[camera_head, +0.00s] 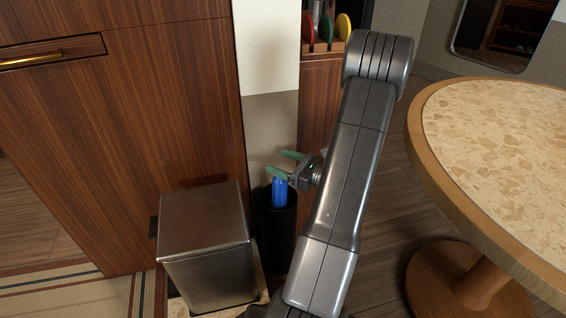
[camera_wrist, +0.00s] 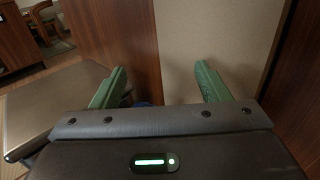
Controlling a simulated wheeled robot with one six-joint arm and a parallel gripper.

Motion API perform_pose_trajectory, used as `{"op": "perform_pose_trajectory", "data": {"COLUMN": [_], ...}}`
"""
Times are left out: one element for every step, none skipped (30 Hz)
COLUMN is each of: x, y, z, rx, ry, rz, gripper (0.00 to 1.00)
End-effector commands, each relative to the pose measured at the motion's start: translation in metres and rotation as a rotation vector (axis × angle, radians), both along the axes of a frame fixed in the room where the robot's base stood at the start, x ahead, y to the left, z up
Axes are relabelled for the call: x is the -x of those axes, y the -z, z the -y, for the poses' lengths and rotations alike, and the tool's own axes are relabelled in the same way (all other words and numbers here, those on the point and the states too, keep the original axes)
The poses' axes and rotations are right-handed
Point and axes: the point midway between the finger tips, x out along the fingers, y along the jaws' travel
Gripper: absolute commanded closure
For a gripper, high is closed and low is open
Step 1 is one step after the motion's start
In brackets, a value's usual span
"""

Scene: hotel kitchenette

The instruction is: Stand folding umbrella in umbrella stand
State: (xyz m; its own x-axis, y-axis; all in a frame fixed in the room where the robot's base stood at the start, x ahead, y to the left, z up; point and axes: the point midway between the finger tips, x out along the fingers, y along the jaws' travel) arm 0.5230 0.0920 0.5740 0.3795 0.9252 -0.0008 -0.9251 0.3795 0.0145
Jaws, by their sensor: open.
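The blue folding umbrella (camera_head: 279,191) stands upright in the black umbrella stand (camera_head: 276,236), with its upper part showing above the rim. My gripper (camera_head: 281,163) is open, with its green fingers close to the umbrella's top. In the head view I cannot tell whether they touch it. In the wrist view my gripper (camera_wrist: 160,88) has its two green fingers spread wide with nothing held between them. A small bit of blue (camera_wrist: 143,104) shows there just above the gripper body; the rest of the umbrella and the stand are hidden.
A metal bin (camera_head: 205,240) stands close left of the umbrella stand. A wooden cabinet (camera_head: 120,130) is behind it. A round table (camera_head: 500,150) is at the right. A pale wall (camera_head: 268,120) is behind the stand. Bare floor (camera_head: 390,220) shows between my arm and the table.

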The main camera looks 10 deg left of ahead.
Motion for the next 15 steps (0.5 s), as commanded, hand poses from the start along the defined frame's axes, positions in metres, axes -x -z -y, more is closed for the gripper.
{"op": "perform_pose_trajectory", "data": {"x": [0.0,0.001,0.001,0.002,0.003,0.005,0.007,0.008,0.011,0.013,0.015,0.017,0.019,0.02,0.022], "y": [0.0,0.0,0.0,-0.001,-0.001,-0.002,-0.002,-0.002,-0.002,-0.002,-0.002,-0.002,-0.002,-0.002,-0.002], "z": [0.001,0.002,0.004,0.006,0.009,0.014,0.018,0.023,0.029,0.034,0.039,0.044,0.048,0.052,0.057], "rx": [0.0,0.0,0.0,0.0,0.0,-0.001,-0.001,0.0,-0.001,-0.002,-0.002,-0.002,-0.002,0.0,0.0], "ry": [0.0,0.0,0.001,0.001,0.002,0.003,0.004,0.004,0.005,0.004,0.004,0.004,0.004,0.004,0.003], "rz": [0.0,-0.001,-0.001,-0.001,-0.001,-0.001,-0.001,-0.001,-0.002,-0.001,-0.001,-0.001,-0.001,-0.001,-0.001], "gripper": [0.31,0.31,0.31,0.31,0.31,0.31,0.31,0.31,0.31,0.31,0.31,0.31,0.31,0.31,0.31]}}
